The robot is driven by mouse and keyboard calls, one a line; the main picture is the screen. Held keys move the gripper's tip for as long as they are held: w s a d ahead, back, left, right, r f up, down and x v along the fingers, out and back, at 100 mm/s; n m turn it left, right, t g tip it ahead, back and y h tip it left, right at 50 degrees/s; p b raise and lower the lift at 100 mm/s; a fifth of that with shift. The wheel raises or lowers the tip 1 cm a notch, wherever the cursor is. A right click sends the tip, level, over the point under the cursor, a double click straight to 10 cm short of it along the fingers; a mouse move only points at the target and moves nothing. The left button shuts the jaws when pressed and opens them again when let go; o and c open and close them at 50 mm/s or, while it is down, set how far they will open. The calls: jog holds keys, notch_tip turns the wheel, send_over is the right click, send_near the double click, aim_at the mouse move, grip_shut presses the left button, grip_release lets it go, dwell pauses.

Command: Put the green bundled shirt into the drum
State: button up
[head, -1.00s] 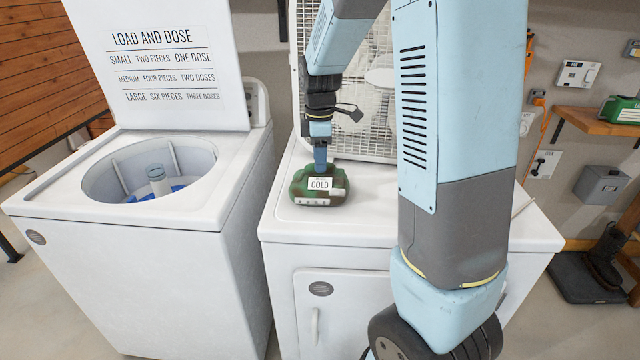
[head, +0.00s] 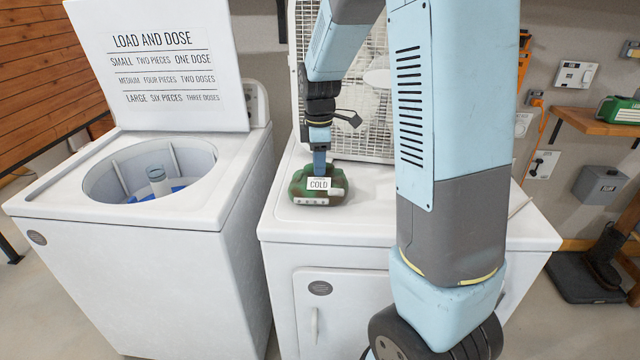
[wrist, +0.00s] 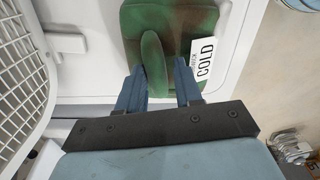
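The green bundled shirt (head: 340,181), with brown patches and a white COLD tag, sits on top of the white machine with a front door. It also shows in the wrist view (wrist: 145,18), with a raised green fold. My gripper (head: 319,172) points down at the top of the shirt. In the wrist view, its two blue fingers (wrist: 160,66) are apart, one on each side of the fold, and a gap shows on the right of the fold. The drum (head: 118,187) is in the open washer at left; a central post and something blue show inside it.
A white box fan (head: 375,120) stands close behind my gripper. The washer's raised lid (head: 160,75) carries a LOAD AND DOSE chart. A narrow gap separates the two machines. The machine top right of the shirt is clear, partly hidden by my arm.

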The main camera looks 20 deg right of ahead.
jog(key=shift+s+d+f, duration=0.1)
jog(key=shift+s+f, duration=0.05)
jog(key=shift+f, duration=0.3)
grip_shut()
jog(key=shift+w+r, duration=0.35)
jog(key=shift+r, duration=0.15)
jog(key=shift+r, duration=0.75)
jog(key=shift+r, duration=0.35)
jog(key=shift+r, duration=2.45)
